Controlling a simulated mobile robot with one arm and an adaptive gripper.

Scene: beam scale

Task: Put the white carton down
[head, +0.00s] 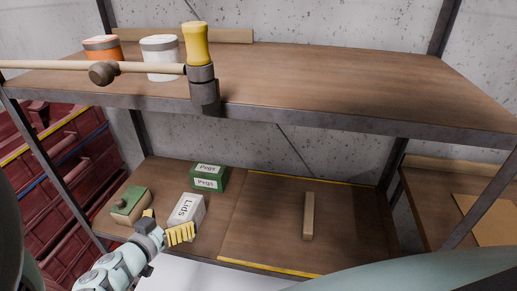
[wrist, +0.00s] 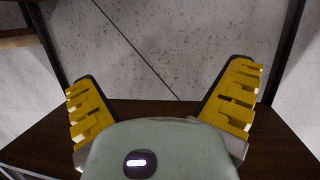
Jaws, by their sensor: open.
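The white carton (head: 187,209), labelled "Lids", stands on the lower shelf (head: 265,235), left of the shelf's middle. My gripper (head: 165,226) is at the carton's near side, with its yellow fingers spread apart. From the head view I cannot tell whether a finger touches the carton. In the wrist view my gripper (wrist: 160,100) shows both yellow fingers wide apart. No carton can be made out between them there; my gripper's own body covers the lower middle of that view.
A green "Pegs" box (head: 208,178) stands behind the carton, and another green box (head: 131,205) left of it. A wooden block (head: 308,216) lies to the right, with bare shelf around it. A wooden beam (head: 50,66) and yellow-grey cylinder (head: 197,60) show by the upper shelf (head: 300,80).

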